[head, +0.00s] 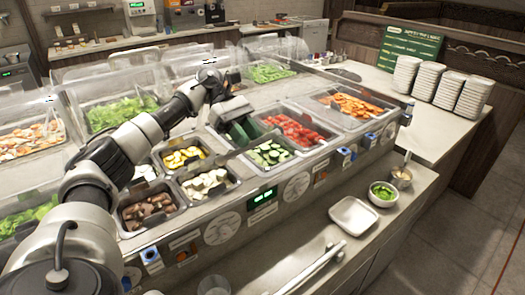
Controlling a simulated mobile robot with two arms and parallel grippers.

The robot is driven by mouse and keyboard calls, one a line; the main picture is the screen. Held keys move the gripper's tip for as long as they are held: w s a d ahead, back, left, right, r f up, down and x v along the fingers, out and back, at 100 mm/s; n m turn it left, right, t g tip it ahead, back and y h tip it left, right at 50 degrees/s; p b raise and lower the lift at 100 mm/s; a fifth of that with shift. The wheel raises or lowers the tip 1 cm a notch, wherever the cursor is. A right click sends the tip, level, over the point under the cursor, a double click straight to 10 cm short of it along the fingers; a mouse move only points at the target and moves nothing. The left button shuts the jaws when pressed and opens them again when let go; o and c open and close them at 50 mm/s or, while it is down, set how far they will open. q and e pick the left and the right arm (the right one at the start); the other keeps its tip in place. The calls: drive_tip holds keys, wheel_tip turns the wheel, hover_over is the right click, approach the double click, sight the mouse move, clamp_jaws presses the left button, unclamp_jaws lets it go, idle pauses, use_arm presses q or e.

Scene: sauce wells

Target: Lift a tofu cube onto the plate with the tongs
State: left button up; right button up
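White tofu cubes (206,181) lie in a metal well in the front row of the food bar. A square white plate (353,215) sits empty on the lower front counter. A long silver tool (312,267), which looks like tongs, lies on that counter left of the plate. My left gripper (234,116) is over the bar, behind and right of the tofu well and apart from it. Its fingers blend with dark green shapes below, so I cannot tell whether it is open. My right gripper is not in view.
Wells of brown chunks (148,207), cucumber (270,153), red pieces (296,131) and carrots (352,105) surround the tofu. Clear guards (112,82) stand behind. Stacked plates (425,80) are at right.

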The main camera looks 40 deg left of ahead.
sight(242, 153)
use_arm(q)
drive_tip(key=a+r+m+g, duration=0.1)
drive_tip(key=a+r, duration=0.2)
drive_tip(key=shift+g, duration=0.3)
drive_tip(key=shift+s+a+f+b, duration=0.15)
drive_tip(key=shift+f+b, duration=0.75)
drive_tip(key=shift+f, duration=0.7)
drive_tip(key=shift+s+a+f+b, duration=0.15)
drive_tip(key=shift+f+b, duration=0.7)
drive_tip(key=shift+f, duration=0.7)
drive_tip(key=shift+d, duration=0.1)
drive_tip(key=shift+w+d+f+b, duration=0.1)
drive_tip(key=shift+w+f+b, duration=0.1)
drive_tip(key=shift+b, duration=0.3)
drive_tip(key=shift+s, duration=0.1)
drive_tip(key=shift+b, duration=0.4)
